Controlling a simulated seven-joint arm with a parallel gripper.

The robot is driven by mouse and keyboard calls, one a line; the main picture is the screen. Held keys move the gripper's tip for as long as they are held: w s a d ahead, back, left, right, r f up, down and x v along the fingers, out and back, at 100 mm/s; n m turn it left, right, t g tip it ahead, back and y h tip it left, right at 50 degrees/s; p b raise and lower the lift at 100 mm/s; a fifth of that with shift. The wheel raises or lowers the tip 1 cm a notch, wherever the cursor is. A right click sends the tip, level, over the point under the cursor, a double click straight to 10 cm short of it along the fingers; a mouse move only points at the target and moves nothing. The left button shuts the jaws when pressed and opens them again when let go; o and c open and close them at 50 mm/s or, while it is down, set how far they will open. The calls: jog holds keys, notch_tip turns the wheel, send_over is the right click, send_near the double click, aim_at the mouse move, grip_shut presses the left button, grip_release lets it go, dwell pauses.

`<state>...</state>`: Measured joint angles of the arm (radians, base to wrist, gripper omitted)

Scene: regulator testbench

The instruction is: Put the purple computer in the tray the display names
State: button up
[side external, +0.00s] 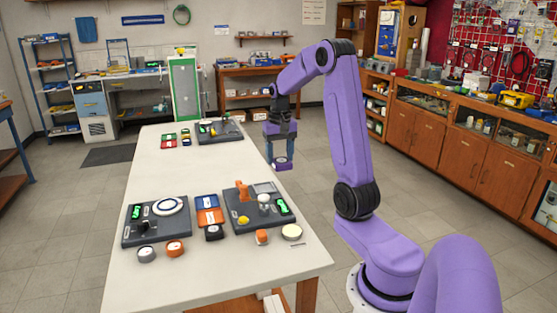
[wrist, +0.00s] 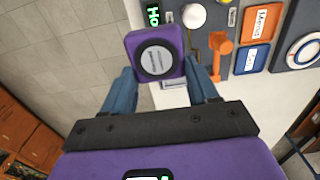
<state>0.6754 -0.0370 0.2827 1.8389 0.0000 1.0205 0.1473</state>
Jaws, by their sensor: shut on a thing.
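The purple computer (wrist: 155,48) is a small rounded block with a round grey dial face. My gripper (wrist: 161,78) is shut on it, with a blue finger at each side. In the side view, my gripper (side external: 280,170) holds the purple computer (side external: 283,163) in the air by the table's right edge. A display with green text (wrist: 152,15) shows partly in the wrist view; I read only "Ho".
The white table (side external: 165,172) has a clear middle. Dark boards stand at its near left (side external: 133,236), near right (side external: 240,222) and far end (side external: 220,136). An orange upright part (side external: 243,190) rises from the near right board. Several small round items lie along the front.

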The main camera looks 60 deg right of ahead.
aim_at(277, 158)
jog(key=shift+r, duration=3.95)
jog(key=shift+w+a+f+n, duration=0.25)
jog(key=shift+w+f+n, duration=0.15)
jog(key=shift+n, duration=0.5)
jog(key=w+a+f+n, duration=0.5)
jog(key=a+n, duration=0.1)
jog(key=n, duration=1.1)
jog(key=w+a+f+n, duration=0.5)
jog(key=a+f+n, duration=0.15)
jog(key=n, duration=1.05)
jog(key=w+d+f, duration=0.1)
jog(key=w+f, duration=0.2)
jog(key=w, duration=0.1)
jog(key=w+d+f, duration=0.1)
jog(key=w+f, duration=0.2)
jog(key=w, duration=0.1)
jog(key=w+d+f, duration=0.2)
jog(key=w+f, duration=0.1)
jog(key=w, duration=0.1)
jog(key=shift+w, duration=0.35)
jog(key=shift+w+f, duration=0.15)
jog(key=shift+f, duration=1.6)
